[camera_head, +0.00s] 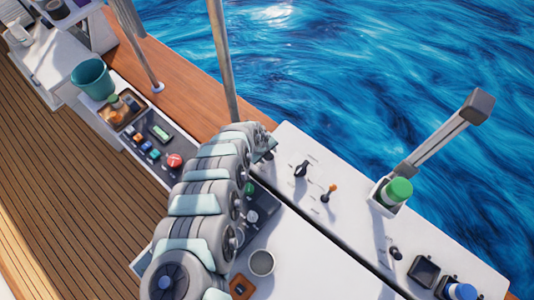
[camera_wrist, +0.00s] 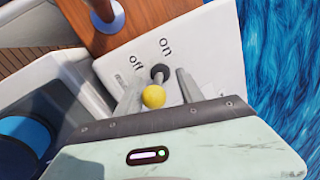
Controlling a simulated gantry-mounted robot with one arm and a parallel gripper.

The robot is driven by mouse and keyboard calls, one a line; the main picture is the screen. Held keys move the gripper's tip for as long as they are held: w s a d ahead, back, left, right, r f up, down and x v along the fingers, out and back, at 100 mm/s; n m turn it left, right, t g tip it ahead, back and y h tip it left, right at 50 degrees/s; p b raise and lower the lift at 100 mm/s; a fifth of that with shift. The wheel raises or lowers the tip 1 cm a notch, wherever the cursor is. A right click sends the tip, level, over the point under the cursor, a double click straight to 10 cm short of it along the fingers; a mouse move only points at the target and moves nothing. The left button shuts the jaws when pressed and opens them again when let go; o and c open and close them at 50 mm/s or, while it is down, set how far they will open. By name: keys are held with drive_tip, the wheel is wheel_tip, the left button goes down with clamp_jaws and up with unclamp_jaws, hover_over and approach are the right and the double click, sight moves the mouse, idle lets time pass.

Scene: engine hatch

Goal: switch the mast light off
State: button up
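In the wrist view a toggle switch with a yellow ball knob (camera_wrist: 153,97) rises from a dark round base (camera_wrist: 160,72) on a white panel (camera_wrist: 215,50). My gripper (camera_wrist: 158,88) is open, with one finger on each side of the knob. The knob is nearer the left finger; I cannot tell if they touch. Which label the lever leans toward is unclear. In the head view my arm hides this switch, and my gripper's end is mostly hidden near the panel's far corner.
A metal pole (camera_head: 222,60) stands close beyond my arm. A cup (camera_head: 261,262) stands near my arm.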

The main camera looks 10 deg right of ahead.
drive_tip(key=p+v, duration=0.2)
drive_tip(key=v, duration=0.7)
drive_tip(key=shift+r, duration=0.15)
drive_tip(key=shift+p+v, duration=0.75)
drive_tip(key=shift+p, duration=0.4)
drive_tip(key=shift+s, duration=0.1)
